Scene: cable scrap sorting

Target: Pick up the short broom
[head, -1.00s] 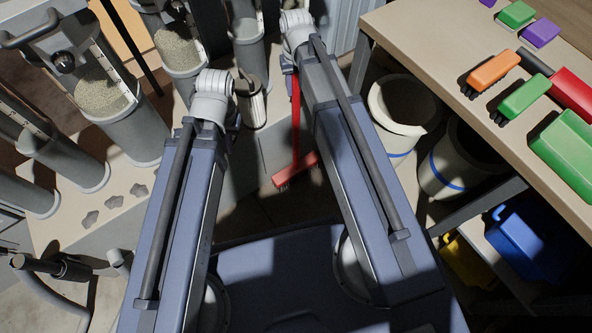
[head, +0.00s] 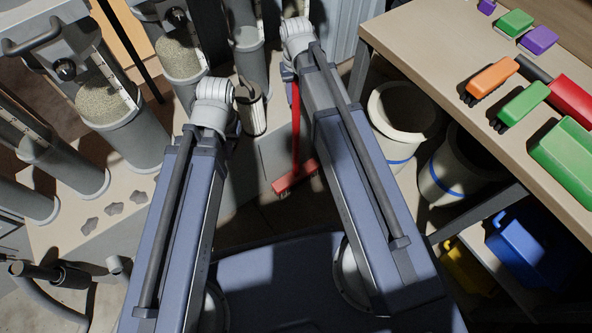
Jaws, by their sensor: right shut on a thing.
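The short broom has a thin red handle (head: 295,125) and a red head (head: 294,178) at its lower end. It hangs nearly upright just left of my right forearm. My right gripper (head: 288,73) is mostly hidden behind my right wrist and is shut on the upper end of the broom handle. My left arm reaches forward on the left, apart from the broom. My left gripper (head: 236,126) is almost wholly hidden behind its wrist, and its jaws cannot be made out.
A workbench (head: 440,70) on the right holds brushes, a red dustpan (head: 574,98) and a green tray (head: 567,150). Pale bins (head: 398,115) stand under it, with a blue container (head: 527,254) on the lower shelf. Grey machinery with granule-filled cylinders (head: 122,128) fills the left.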

